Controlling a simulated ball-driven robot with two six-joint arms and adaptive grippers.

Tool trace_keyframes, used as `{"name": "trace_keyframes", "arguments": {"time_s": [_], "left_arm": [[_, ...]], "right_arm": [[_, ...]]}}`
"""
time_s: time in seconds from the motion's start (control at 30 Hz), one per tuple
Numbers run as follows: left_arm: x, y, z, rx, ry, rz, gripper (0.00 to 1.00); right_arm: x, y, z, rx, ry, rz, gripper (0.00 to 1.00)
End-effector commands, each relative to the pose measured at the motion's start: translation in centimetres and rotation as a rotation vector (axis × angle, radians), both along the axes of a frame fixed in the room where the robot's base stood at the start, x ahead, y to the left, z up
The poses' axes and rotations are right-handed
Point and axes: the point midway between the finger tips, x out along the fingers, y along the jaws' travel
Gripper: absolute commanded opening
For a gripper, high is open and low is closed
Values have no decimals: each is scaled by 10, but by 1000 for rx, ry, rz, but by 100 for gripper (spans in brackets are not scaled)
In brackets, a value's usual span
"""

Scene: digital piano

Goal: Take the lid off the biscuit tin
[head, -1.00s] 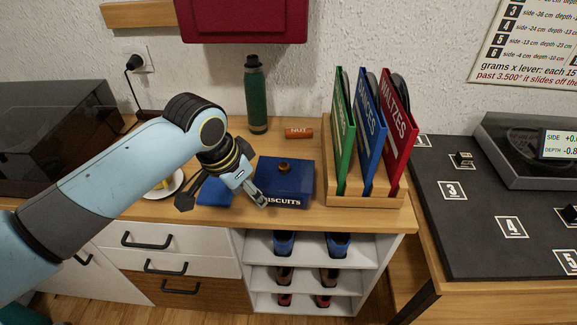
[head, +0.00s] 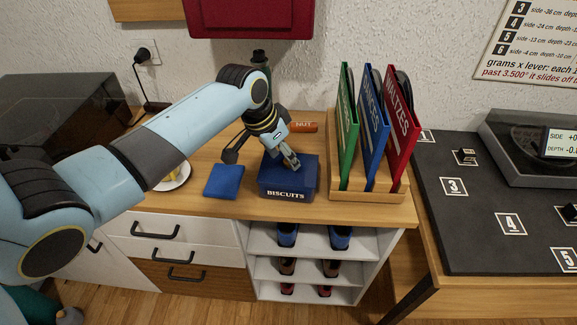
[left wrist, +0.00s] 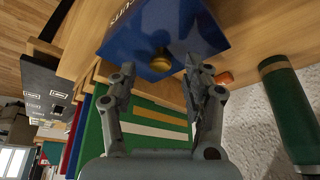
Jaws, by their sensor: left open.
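The blue biscuit tin (head: 287,194) stands on the wooden cabinet top, its lid (head: 308,167) on it. In the head view my left gripper (head: 291,161) is over the lid and hides the knob. In the left wrist view the brass knob (left wrist: 160,62) shows on the blue lid (left wrist: 185,32), lined up between the two fingertips of my open left gripper (left wrist: 161,68). The fingers do not visibly close on the knob, and I cannot tell whether they touch it. My right gripper is not in view.
A flat blue item (head: 224,182) lies left of the tin, by a plate (head: 183,181). A wooden rack (head: 366,194) of record sleeves stands close right. An orange NUT tube (head: 304,127) lies behind the tin; a green bottle (head: 260,62) is partly hidden by my arm.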

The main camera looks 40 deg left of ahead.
Motion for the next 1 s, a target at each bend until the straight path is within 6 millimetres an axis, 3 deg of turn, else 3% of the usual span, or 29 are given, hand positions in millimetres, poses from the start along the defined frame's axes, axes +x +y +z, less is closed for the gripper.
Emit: {"name": "trace_keyframes", "arguments": {"time_s": [0.13, 0.4, 0.77, 1.0], "left_arm": [[6, -2, -17, 0, 1, 1, 50], [8, -2, -19, 1, -1, 0, 50], [7, -2, -19, 1, 0, 0, 3], [8, -2, -19, 1, -1, 0, 0]], "right_arm": [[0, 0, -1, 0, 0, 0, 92], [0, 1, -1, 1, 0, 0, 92], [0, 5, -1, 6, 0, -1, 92], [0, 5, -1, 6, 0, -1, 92]]}}
